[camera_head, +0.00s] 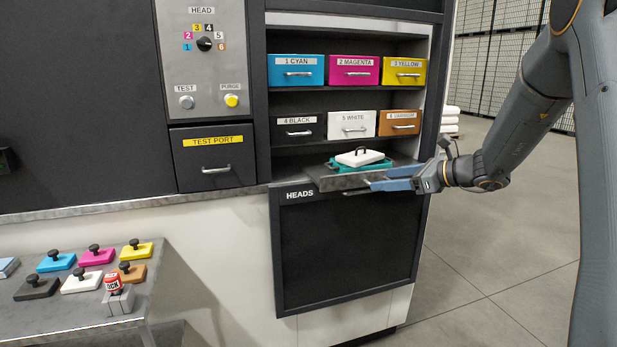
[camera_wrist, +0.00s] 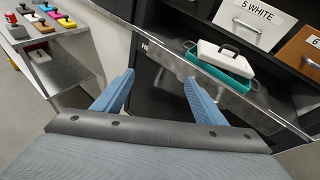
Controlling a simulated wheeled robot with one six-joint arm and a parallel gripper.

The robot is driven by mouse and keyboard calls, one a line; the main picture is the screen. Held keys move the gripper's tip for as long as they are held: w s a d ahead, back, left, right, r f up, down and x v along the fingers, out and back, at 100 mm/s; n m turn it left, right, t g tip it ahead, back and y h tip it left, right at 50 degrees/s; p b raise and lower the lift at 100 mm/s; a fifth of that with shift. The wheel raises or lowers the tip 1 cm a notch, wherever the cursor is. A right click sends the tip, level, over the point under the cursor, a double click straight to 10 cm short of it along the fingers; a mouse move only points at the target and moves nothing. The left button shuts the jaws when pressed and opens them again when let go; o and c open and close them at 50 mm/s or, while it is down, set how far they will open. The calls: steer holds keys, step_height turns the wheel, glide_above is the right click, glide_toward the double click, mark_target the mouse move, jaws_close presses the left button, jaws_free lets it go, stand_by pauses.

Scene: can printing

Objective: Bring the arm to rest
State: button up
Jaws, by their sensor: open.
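My gripper (camera_head: 392,184) is in front of the cabinet's lower shelf at the right, its two blue fingers pointing left in the head view. In the wrist view the gripper (camera_wrist: 158,92) is open, with nothing between the fingers. A white lid-like block with a dark handle (camera_head: 359,157) sits on the tub. The wrist view also shows the tub (camera_wrist: 222,65) and the white block (camera_wrist: 228,58). I cannot tell whether a finger touches the tray's edge.
Labelled drawers, such as 5 WHITE (camera_head: 352,124), sit shut above the tray. The HEADS panel (camera_head: 347,245) lies below. A side table (camera_head: 150,280) at lower left holds several coloured handled blocks and a red LOCK item (camera_head: 113,283). The floor (camera_head: 480,250) at right is clear.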

steer(key=s+a+f+n+g+h, duration=0.1)
steer(key=s+a+f+n+g, duration=0.1)
steer(key=s+f+n, duration=0.35)
steer(key=s+a+f+n+g+h, duration=0.2)
steer(key=s+a+g, duration=0.1)
steer(key=s, duration=0.5)
steer(key=s+a+f+n+g+h, duration=0.1)
steer(key=s+a+f+n+g, duration=0.2)
steer(key=s, duration=0.4)
steer(key=s+d+f+n+h, duration=0.2)
steer(key=s+f+n+h, duration=0.1)
steer(key=s+n, duration=0.4)
steer(key=s+d+f+n+h, duration=0.2)
steer(key=s+d+n+h, duration=0.1)
steer(key=s+n, duration=0.4)
steer(key=shift+s+f, duration=0.4)
steer(key=shift+s, duration=0.35)
steer(key=shift+d+n, duration=0.1)
steer(key=shift+n, duration=0.15)
